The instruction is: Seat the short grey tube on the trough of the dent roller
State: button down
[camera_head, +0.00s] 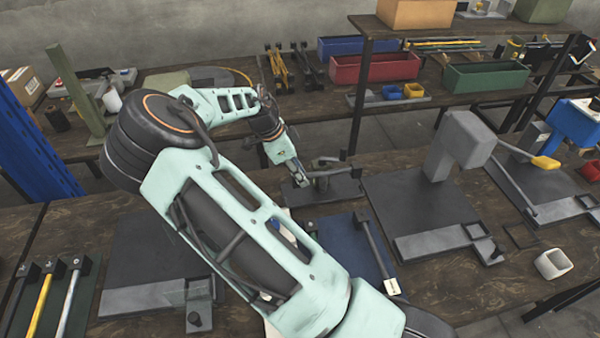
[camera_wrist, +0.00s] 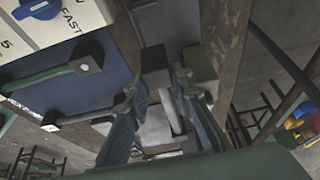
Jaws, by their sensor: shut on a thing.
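My gripper (camera_head: 298,174) is at the end of my outstretched arm, close beside a small dark fixture (camera_head: 325,186) with a flat base and short posts. This fixture appears to be the dent roller; its trough cannot be made out. In the wrist view my gripper (camera_wrist: 158,88) has its two blue-grey fingers around a pale grey piece (camera_wrist: 155,126), which looks like the short grey tube. The piece is partly hidden by the fingers and the view is tight. I cannot tell whether it touches the fixture.
A large grey press (camera_head: 455,150) stands right of the fixture. A blue panel (camera_head: 350,243) with a bar handle lies in front. Red (camera_head: 375,68) and green (camera_head: 485,77) bins stand on the back shelf.

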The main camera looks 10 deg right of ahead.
jog(key=shift+f+b, duration=1.75)
jog(key=shift+f, duration=1.35)
jog(key=shift+f+b, duration=0.45)
jog(key=shift+f, duration=0.2)
jog(key=c, duration=1.6)
grip_release()
jog(key=shift+a, duration=0.1)
jog(key=v, duration=1.2)
